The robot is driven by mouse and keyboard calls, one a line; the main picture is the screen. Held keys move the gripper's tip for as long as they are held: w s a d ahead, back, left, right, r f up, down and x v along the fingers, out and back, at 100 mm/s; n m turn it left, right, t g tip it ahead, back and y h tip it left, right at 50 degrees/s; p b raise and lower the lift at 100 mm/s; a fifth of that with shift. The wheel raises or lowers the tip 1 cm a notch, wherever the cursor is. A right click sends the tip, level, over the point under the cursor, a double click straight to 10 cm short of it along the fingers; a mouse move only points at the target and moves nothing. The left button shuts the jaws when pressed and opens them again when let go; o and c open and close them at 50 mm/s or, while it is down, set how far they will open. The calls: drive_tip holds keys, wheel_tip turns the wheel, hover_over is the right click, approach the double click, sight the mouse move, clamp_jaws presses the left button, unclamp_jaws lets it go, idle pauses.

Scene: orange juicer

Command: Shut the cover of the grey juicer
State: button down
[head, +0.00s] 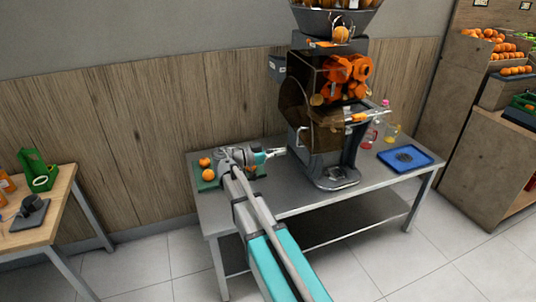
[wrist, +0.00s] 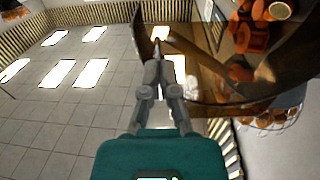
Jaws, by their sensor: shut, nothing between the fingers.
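The grey juicer (head: 333,178) stands on the metal table. Its brown see-through cover (head: 308,112) hangs swung out to the left, leaving the orange pressing drums (head: 347,73) uncovered. My gripper (head: 281,151) is at the left of the juicer, low beside the cover. In the wrist view my gripper (wrist: 157,68) is shut and empty, with its fingertips close to the cover (wrist: 205,85). I cannot tell whether they touch it. The drums also show at the upper right of the wrist view (wrist: 252,38).
The metal table (head: 292,197) carries a green board with oranges (head: 207,174) at the left and a blue tray (head: 405,158) at the right. Bottles (head: 370,137) stand behind the tray. A wooden table (head: 35,225) is farther left, with open floor between.

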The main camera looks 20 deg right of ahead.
sight(305, 148)
drive_tip(key=shift+s+d, duration=0.2)
drive_tip(key=shift+d, duration=3.2)
drive_tip(key=shift+a, duration=0.15)
drive_tip(key=shift+s+d, duration=0.15)
drive_tip(key=shift+d, duration=0.1)
